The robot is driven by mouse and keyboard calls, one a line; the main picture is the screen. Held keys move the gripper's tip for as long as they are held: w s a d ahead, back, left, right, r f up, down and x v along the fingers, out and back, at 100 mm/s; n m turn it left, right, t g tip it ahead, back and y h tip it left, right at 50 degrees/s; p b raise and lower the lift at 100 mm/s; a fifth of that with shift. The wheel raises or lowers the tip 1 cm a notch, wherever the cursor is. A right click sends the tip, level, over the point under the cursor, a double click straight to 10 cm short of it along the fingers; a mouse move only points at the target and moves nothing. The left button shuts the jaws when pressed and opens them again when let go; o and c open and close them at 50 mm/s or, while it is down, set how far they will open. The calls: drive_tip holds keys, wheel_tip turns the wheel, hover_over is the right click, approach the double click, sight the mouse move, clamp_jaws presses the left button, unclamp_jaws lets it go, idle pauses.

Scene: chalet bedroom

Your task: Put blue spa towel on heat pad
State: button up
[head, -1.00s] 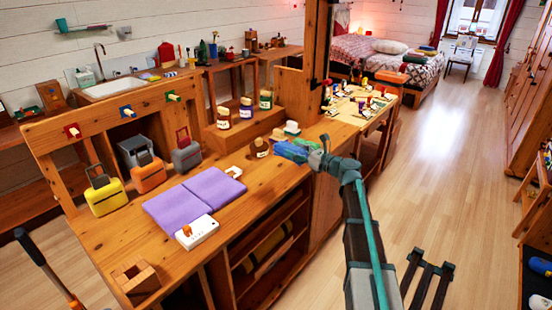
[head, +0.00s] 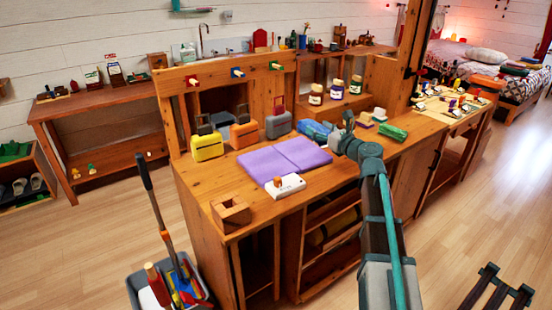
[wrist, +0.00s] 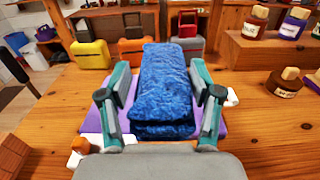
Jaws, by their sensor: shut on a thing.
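The blue spa towel (head: 313,130) is folded and held in my gripper (head: 332,138) above the wooden counter, by the back right edge of the purple heat pad (head: 262,164) in the head view. In the wrist view the towel (wrist: 165,82) lies lengthwise between the two fingers of my gripper (wrist: 162,108), which is shut on it. The heat pad (wrist: 92,122) shows beneath and on both sides of it there. The pad lies flat, with a white control box (head: 287,187) with an orange knob at its front edge.
Yellow (head: 208,147), orange (head: 243,136) and grey (head: 278,125) cases stand behind the pad. Labelled jars (head: 336,89) stand on a raised shelf. A green folded item (head: 392,132) lies right of my gripper. A wooden block holder (head: 231,213) sits at the front left corner.

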drive_tip(key=w+f, duration=0.3)
drive_tip(key=w, duration=0.1)
drive_tip(key=w+a+f, duration=0.1)
drive_tip(key=w+f, duration=0.2)
drive_tip(key=w, duration=0.1)
drive_tip(key=w+f, duration=0.3)
drive_tip(key=w, duration=0.2)
drive_tip(key=shift+w+a+b, duration=0.1)
drive_tip(key=shift+a+b, duration=0.2)
drive_tip(key=shift+a, duration=0.05)
drive_tip(key=shift+w+f, duration=0.45)
drive_tip(key=shift+f, duration=1.65)
drive_tip(key=shift+f, duration=0.1)
drive_tip(key=o, duration=1.2)
